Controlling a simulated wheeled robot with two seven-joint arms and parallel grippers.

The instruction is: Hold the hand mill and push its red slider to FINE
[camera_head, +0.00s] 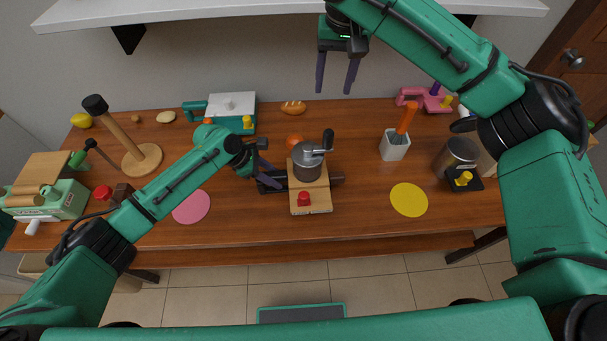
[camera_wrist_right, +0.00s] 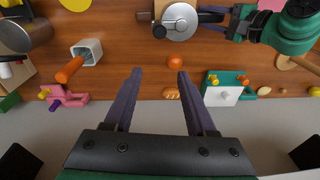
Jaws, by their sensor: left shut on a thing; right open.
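The hand mill (camera_head: 307,165) stands upright on the table, with a grey round top, a dark crank and a light wooden base. Its red slider (camera_head: 304,198) sits on the front part of the base; I cannot read any marks beside it. My left gripper (camera_head: 274,181) is shut on the mill from its left side. The mill's top also shows in the right wrist view (camera_wrist_right: 180,22), upside down. My right gripper (camera_head: 338,75) is open and empty, high above the back of the table and pointing down. Its two fingers show apart in its wrist view (camera_wrist_right: 158,82).
A white holder (camera_head: 395,146) with an orange-handled tool stands right of the mill. A yellow mat (camera_head: 409,200) lies at the front right and a pink mat (camera_head: 191,207) at the front left. An orange (camera_head: 295,139) lies behind the mill. A shelf (camera_head: 290,8) overhangs the back.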

